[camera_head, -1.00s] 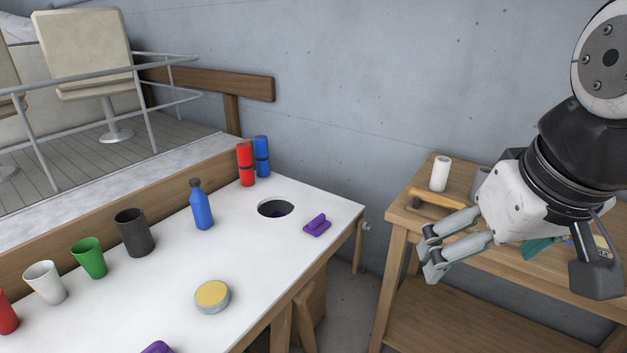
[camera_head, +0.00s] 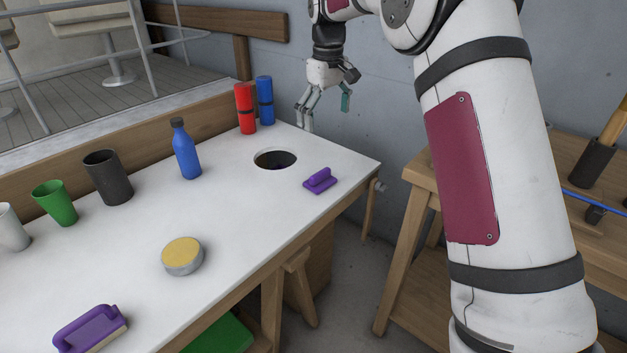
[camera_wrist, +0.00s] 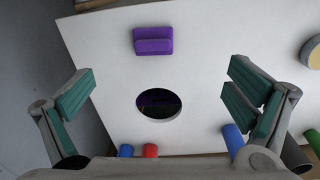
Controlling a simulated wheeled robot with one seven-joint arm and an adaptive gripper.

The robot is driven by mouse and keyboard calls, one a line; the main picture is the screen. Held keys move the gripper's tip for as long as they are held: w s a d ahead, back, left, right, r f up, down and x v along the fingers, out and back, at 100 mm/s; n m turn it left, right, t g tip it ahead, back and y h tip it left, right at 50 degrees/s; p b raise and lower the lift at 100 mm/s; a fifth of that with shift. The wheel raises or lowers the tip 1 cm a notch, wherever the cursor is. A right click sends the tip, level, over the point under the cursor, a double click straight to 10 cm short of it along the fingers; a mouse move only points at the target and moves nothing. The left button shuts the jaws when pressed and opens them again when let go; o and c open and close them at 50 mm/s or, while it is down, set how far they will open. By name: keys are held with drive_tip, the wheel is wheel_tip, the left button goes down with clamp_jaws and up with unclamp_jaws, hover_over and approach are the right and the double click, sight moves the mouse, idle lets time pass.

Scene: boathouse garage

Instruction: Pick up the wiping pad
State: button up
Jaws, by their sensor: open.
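A small purple pad with a raised grip (camera_head: 320,181), which looks like the wiping pad, lies flat on the white table near its right edge, just right of the round hole. It also shows in the wrist view (camera_wrist: 153,41), at top centre beyond the hole. My gripper (camera_head: 323,106) is open and empty, pointing down above the table's far right end, behind the pad and apart from it. In the wrist view its spread fingers (camera_wrist: 163,92) frame the hole, with the pad ahead of them. Nothing hides the pad.
The white table (camera_head: 235,215) has a round hole (camera_head: 275,159). Red (camera_head: 246,108) and blue (camera_head: 265,101) cylinders stand near my gripper. A wooden bench (camera_head: 425,190) is right.

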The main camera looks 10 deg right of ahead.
drive_tip(key=b, duration=0.1)
hover_over(321, 172)
wheel_tip(321, 172, down, 6)
drive_tip(key=f, duration=0.1)
drive_tip(key=shift+n+g, duration=0.3)
wheel_tip(321, 172, down, 7)
drive_tip(key=shift+d+f+b, duration=0.1)
drive_tip(key=shift+f+b, duration=0.05)
drive_tip(key=shift+b, duration=0.25)
drive_tip(key=shift+w+a+f+b, duration=0.1)
drive_tip(key=shift+f+b, duration=0.1)
drive_tip(key=shift+f, duration=1.45)
drive_tip(key=shift+a+f+b, duration=0.1)
drive_tip(key=shift+f+b, duration=0.05)
drive_tip(key=shift+f, duration=1.45)
drive_tip(key=shift+c, duration=0.3)
drive_tip(key=c, duration=1.2)
drive_tip(key=shift+c, duration=0.5)
drive_tip(key=shift+f, duration=0.1)
drive_tip(key=shift+c, duration=0.2)
